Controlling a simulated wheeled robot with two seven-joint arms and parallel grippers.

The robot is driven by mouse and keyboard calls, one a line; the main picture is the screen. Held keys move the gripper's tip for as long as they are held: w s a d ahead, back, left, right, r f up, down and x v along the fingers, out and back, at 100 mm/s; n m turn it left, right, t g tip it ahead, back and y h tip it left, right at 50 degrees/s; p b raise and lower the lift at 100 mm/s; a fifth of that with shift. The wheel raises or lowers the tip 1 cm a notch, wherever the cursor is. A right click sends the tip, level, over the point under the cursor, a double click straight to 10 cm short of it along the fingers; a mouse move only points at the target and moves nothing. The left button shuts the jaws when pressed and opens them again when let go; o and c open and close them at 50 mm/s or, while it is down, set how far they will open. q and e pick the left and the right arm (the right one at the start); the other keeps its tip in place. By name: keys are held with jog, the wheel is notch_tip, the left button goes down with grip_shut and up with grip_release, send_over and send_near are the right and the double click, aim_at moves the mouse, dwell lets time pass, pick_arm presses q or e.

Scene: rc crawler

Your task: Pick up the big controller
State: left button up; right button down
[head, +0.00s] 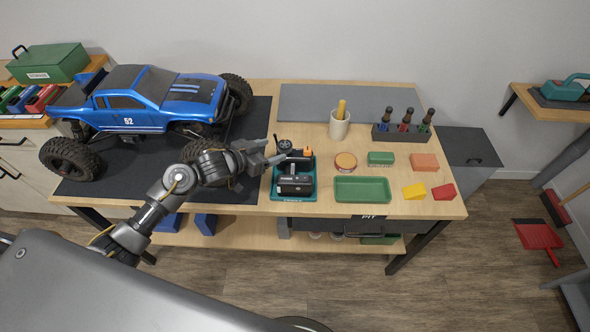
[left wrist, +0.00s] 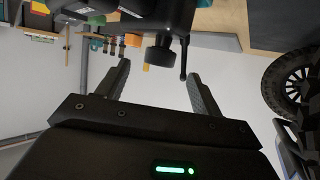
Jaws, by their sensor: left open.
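A dark controller (head: 295,184) with a round wheel sits in a teal tray (head: 274,195) near the middle of the bench. In the left wrist view, a dark body (left wrist: 165,18) with a round knob and a thin antenna, apparently the controller, hangs into the picture from the top. My left gripper (head: 277,149) is open and empty at the tray's left side, its fingers pointing right towards the wheel. In the left wrist view the gripper's fingers (left wrist: 157,72) stand apart on either side of the knob, with no contact visible. My right gripper is not in view.
A blue truck (head: 150,100) stands on a dark mat left of my gripper. Right of the tray are a green tray (head: 362,189), a cup (head: 339,126), a round tin (head: 345,162), coloured blocks and a bottle rack (head: 401,132). A grey mat (head: 300,102) at the back is mostly clear.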

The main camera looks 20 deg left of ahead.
aim_at(281, 147)
pick_arm(q)
jog(key=x, duration=0.6)
jog(key=shift+p, duration=0.3)
jog(key=shift+a+r, duration=0.1)
grip_shut()
